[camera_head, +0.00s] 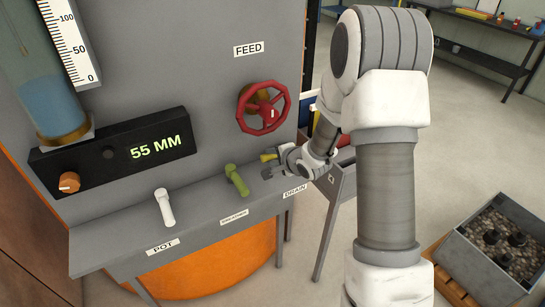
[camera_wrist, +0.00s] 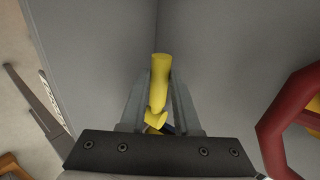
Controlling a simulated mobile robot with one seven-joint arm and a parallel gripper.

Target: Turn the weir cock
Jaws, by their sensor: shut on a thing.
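Three lever cocks stand along the grey ledge in the head view: a white one (camera_head: 164,207) by the POT label, a green one (camera_head: 237,180) by a middle label (camera_head: 234,217) too small to read surely, and a yellow one (camera_head: 268,157) nearest the DRAIN label (camera_head: 295,191). My gripper (camera_head: 271,168) is at the yellow cock, right of the green one. In the wrist view the yellow lever (camera_wrist: 160,75) lies between my two fingers, which are shut on it. The yellow cock's base is mostly hidden by my gripper.
A red FEED handwheel (camera_head: 263,107) sits on the panel just above my gripper; its rim (camera_wrist: 285,115) shows close by at right in the wrist view. A display (camera_head: 158,147) reads 55 MM beside an orange knob (camera_head: 69,182). A grey crate (camera_head: 490,245) stands at lower right.

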